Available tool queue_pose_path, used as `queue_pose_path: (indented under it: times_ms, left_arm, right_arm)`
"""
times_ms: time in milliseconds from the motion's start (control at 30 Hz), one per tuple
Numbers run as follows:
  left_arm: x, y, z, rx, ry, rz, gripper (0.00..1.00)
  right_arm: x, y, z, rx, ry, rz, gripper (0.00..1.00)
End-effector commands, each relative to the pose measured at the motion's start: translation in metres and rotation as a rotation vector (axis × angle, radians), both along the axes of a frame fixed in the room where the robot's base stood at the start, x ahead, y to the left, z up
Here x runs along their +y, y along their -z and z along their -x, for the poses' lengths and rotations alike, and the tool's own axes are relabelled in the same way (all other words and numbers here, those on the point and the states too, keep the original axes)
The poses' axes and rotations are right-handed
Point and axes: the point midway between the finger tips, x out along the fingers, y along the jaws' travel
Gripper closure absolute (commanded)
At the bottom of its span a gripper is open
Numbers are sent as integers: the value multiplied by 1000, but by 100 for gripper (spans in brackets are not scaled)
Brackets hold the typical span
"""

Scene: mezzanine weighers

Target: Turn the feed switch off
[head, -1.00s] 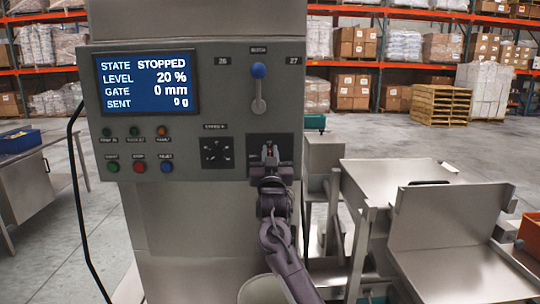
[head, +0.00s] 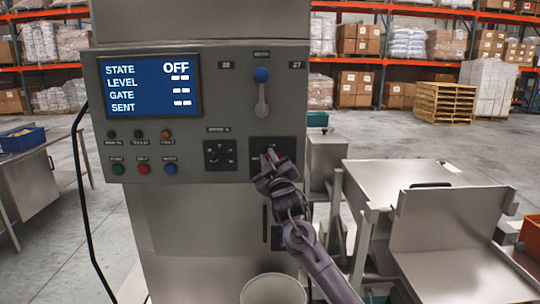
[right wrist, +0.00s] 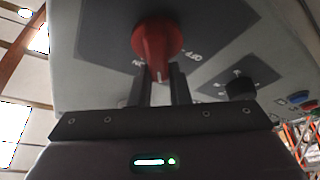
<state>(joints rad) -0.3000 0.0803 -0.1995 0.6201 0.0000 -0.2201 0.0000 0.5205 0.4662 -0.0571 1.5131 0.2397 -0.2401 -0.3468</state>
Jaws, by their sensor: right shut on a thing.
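The feed switch is a red rotary knob (right wrist: 157,40) on a dark plate (head: 285,150) at the lower right of the grey control panel. My right gripper (right wrist: 160,88) is at the knob, its two fingers shut on the lower part of it. In the head view my right gripper (head: 271,165) covers most of the knob. The plate carries an "OFF" mark to the right of the knob in the right wrist view. The panel's display (head: 150,85) reads STATE OFF, with dashes for level, gate and sent. My left gripper is not in view.
A blue-knobbed lever (head: 261,90) and a black dial (head: 220,154) sit near the switch. Several buttons line the panel's lower left. A pale bucket (head: 273,289) stands below. Steel tables (head: 405,180) stand to the right, and a black cable hangs at the left.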

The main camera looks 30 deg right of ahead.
Motion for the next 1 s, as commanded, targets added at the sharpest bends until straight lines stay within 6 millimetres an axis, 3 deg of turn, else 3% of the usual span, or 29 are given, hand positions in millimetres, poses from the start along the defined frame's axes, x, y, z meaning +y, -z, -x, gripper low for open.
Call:
queue_pose_path:
  times_ms: [600, 1000]
  left_arm:
    - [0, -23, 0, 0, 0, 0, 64]
    - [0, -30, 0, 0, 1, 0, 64]
  right_arm:
    - [4, 13, -4, 319, 2, 498, 100]
    - [6, 20, -4, 461, 1, 731, 100]
